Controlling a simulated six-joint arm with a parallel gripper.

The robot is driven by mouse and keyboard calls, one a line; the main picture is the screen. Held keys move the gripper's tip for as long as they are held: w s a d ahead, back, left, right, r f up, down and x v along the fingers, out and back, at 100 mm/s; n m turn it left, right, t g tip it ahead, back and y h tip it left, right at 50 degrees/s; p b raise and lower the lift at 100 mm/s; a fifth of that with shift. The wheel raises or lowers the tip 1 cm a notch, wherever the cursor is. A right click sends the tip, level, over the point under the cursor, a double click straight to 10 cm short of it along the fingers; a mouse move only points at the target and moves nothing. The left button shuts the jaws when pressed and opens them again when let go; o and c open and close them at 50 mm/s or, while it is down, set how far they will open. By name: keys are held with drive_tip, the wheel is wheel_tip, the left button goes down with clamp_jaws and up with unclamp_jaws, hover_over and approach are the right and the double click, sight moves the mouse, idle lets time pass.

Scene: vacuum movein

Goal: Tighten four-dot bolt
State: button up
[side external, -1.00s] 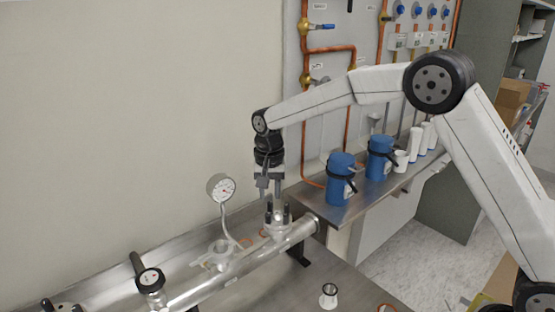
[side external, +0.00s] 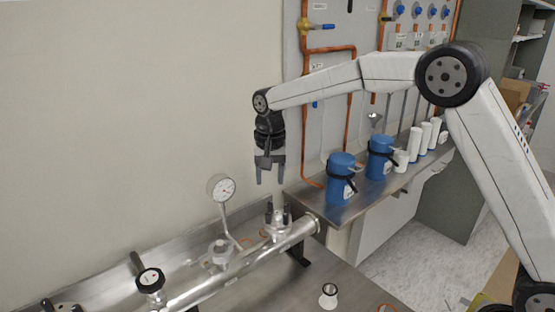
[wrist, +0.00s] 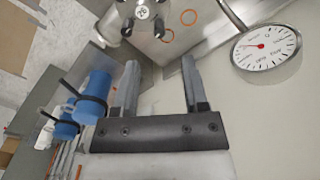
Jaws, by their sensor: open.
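A flange fitting (side external: 277,226) with upright bolts (side external: 270,212) around it stands on the right end of the steel pipe. It also shows at the top of the wrist view (wrist: 142,14), partly cut off by the frame edge. The dot marks are too small to read, so I cannot tell which bolt has four dots. My gripper (side external: 269,182) points down above the flange, clear of the bolts. In the wrist view its two fingers (wrist: 160,64) are apart with nothing between them.
A pressure gauge (side external: 221,188) rises left of the flange. A black-handled valve (side external: 150,281) is further left on the pipe (side external: 240,265). Blue canisters (side external: 341,180) stand on the shelf to the right. A small cup-like part (side external: 328,296) sits on the bench.

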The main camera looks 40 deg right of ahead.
sight(271, 202)
drive_tip(key=d+n+t+y, duration=0.1)
drive_tip(key=n, duration=0.4)
drive_tip(key=s+d+n+t+y, duration=0.1)
drive_tip(key=n, duration=0.5)
drive_tip(key=s+n+y, duration=0.1)
drive_tip(key=n, duration=0.5)
drive_tip(key=shift+d+t, duration=0.4)
drive_tip(key=shift+n, duration=0.3)
drive_tip(key=shift+f, duration=0.15)
drive_tip(key=shift+x, duration=3.8)
drive_tip(key=shift+a, duration=0.15)
clamp_jaws()
